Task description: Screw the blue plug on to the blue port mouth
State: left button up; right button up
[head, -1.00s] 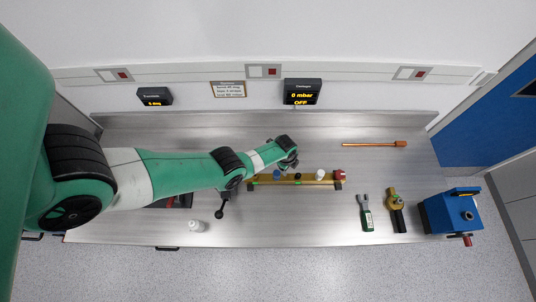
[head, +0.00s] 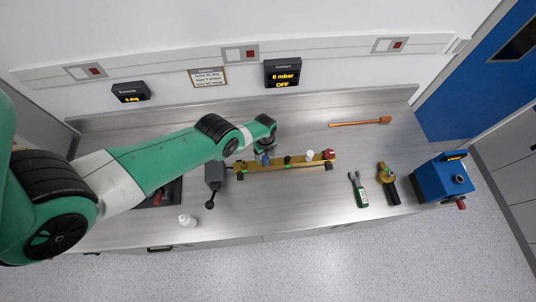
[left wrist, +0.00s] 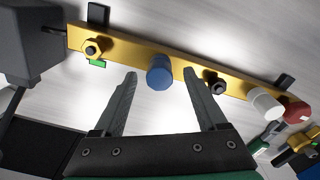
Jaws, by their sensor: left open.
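A brass bar (head: 300,163) lies on the steel bench and also crosses the left wrist view (left wrist: 125,52). A short blue cylinder, the blue plug (left wrist: 160,74), stands on the bar; it also shows in the head view (head: 265,159). Any blue port mouth under it is hidden, and I cannot tell how it is seated. My left gripper (left wrist: 160,88) is open, with its two fingers apart on either side of the blue plug's line of sight. I see no grip on it. My right gripper is not in view.
The bar also carries a brass hex fitting (left wrist: 92,47), a black fitting (left wrist: 216,82), a white cap (left wrist: 266,104) and a red cap (left wrist: 297,112). A grey block (head: 214,175) stands at its left end. Tools and a blue device (head: 443,178) lie right.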

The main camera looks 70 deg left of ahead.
pick_arm(q)
jog(key=shift+f+b, duration=0.3)
jog(key=shift+f, duration=0.55)
jog(key=shift+r, duration=0.1)
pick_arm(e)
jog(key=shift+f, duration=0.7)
pick_arm(q)
grip_shut()
dwell(0.5)
jog(key=m, duration=0.5)
jog(key=shift+m, duration=0.3)
jog(key=m, duration=0.2)
jog(key=shift+m, duration=0.3)
